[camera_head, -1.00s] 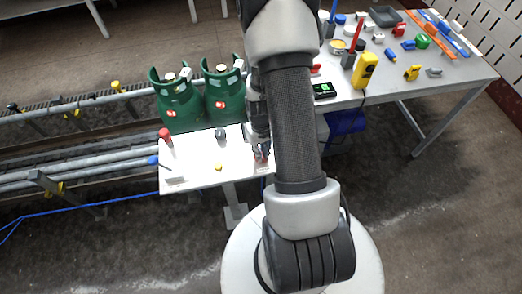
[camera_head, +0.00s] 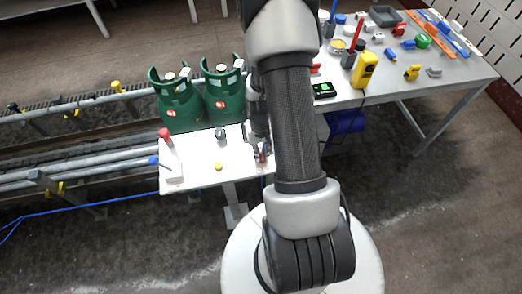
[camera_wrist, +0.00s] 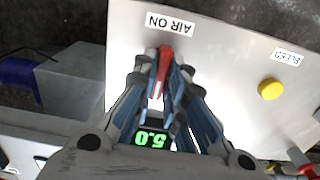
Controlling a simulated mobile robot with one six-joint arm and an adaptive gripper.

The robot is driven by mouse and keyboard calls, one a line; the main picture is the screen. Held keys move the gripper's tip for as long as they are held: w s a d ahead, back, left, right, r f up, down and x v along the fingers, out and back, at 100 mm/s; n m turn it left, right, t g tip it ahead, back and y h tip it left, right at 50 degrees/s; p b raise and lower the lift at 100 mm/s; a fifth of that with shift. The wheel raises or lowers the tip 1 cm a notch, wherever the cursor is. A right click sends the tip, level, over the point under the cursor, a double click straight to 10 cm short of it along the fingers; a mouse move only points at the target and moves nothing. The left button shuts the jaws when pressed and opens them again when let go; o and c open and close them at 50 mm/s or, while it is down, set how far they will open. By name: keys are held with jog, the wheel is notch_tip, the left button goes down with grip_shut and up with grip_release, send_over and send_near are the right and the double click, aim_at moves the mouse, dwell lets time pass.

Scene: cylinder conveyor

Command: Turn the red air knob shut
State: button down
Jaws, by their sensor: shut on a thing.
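The red air knob (camera_wrist: 163,62) shows in the wrist view as a narrow red bar just below the white "AIR ON" label (camera_wrist: 170,24). My gripper (camera_wrist: 165,76) is shut on the knob, with one finger on each side of it. The fingers hide the knob's lower sides. In the head view, the knob (camera_head: 262,156) is a small red spot at the right end of the white panel (camera_head: 200,180), mostly covered by my arm. I cannot tell the knob's exact angle from there.
A yellow button (camera_wrist: 271,89) by a "BLEED" label is right of my gripper. A green display (camera_wrist: 151,139) reads 5.0 upside down. Two green gas cylinders (camera_head: 178,105) stand behind the panel. A cluttered workbench (camera_head: 455,82) is at the right.

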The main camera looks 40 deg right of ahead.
jog(key=c, duration=1.6)
grip_release()
jog(key=shift+c, duration=0.2)
notch_tip(320, 180, up, 12)
jog(key=shift+r, duration=0.1)
jog(key=a+r+n+t, duration=0.2)
jog(key=a+r+n, duration=0.1)
jog(key=a+r, duration=0.8)
jog(key=s+a+r+n+t, duration=0.2)
jog(key=s+a+r+n, duration=0.1)
jog(key=s+a+r, duration=0.6)
notch_tip(320, 180, up, 3)
jog(key=shift+s+a+f+t, duration=0.2)
jog(key=shift+s+t, duration=0.1)
jog(key=shift+s, duration=0.05)
